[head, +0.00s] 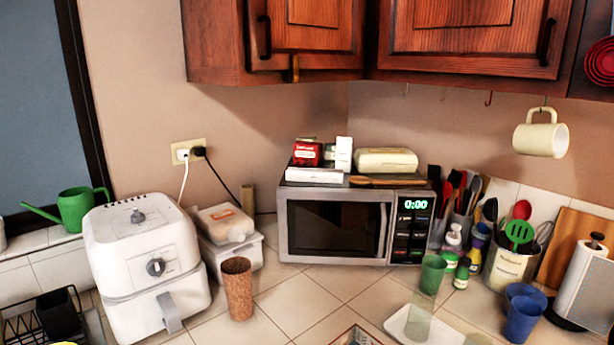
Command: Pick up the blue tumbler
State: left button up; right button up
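The blue tumbler (522,320) stands upright on the tiled counter at the lower right of the head view. A second blue round item (526,292), perhaps a bowl or another cup, is right behind it and partly hidden by it. Neither of my grippers shows in the head view, so I cannot see how they stand relative to the tumbler.
A paper towel roll (585,285) stands right of the tumbler, a utensil crock (507,268) behind it. A white tray (400,325), a green cup (432,274) and a clear glass (418,322) are to its left. The microwave (335,225) and air fryer (145,260) stand further left.

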aim_at(524, 313)
jog(key=z, duration=1.3)
